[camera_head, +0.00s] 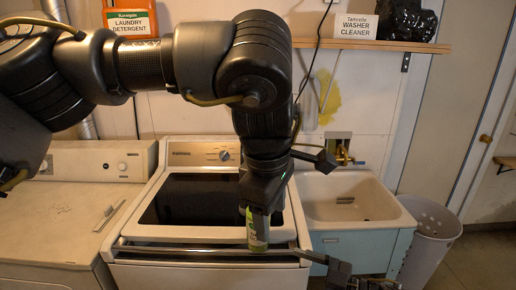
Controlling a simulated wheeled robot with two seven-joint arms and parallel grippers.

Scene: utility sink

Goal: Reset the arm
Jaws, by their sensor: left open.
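My left arm comes in from the left, bends above the washers and points down. Its gripper (262,198) is open over the front of the middle washer (178,210). A green and white can (257,232) shows directly below the gripper, partly hidden by it. I cannot tell whether the can touches the fingers or what supports it. Dark parts of my right gripper (342,272) show low in the picture, in front of the sink cabinet. They are mostly cut off, and their jaws cannot be made out.
A sink (350,200) stands right of the washer, with a grey perforated bin (432,238) beside it. Another white washer (75,205) is at left.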

